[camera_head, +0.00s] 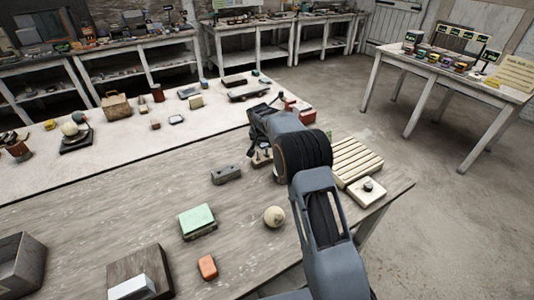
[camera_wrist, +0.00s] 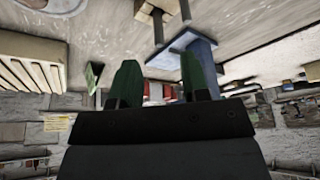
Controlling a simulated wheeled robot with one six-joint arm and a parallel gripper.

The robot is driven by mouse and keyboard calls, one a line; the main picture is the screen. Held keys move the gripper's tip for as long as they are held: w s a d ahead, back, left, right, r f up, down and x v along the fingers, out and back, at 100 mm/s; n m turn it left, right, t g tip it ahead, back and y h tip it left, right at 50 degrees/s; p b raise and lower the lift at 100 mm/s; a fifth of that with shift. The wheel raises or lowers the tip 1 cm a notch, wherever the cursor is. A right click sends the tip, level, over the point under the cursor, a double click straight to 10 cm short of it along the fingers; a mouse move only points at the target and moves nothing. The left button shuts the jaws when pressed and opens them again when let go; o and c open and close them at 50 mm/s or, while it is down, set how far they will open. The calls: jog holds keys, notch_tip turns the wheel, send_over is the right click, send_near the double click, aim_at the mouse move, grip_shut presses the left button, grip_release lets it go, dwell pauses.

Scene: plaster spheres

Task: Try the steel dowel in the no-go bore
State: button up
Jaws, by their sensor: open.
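My gripper (camera_wrist: 160,62) is open, its two green fingers apart with nothing held between them. In the head view my arm reaches over the far edge of the grey wooden table, and the wrist hides the fingertips. A grey block (camera_head: 226,174) with small dark marks on top lies left of my wrist; I cannot tell whether these are bores. A small wooden stand (camera_head: 262,158) is partly hidden by my wrist. I cannot single out the steel dowel for certain.
A slatted cream rack (camera_head: 356,160) and a pale plate with a dark knob (camera_head: 367,191) lie right of my arm. The table's left middle is clear.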

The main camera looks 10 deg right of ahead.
aim_at(267, 148)
jog(key=shift+p+x, duration=1)
jog(key=shift+x, duration=2.15)
grip_shut()
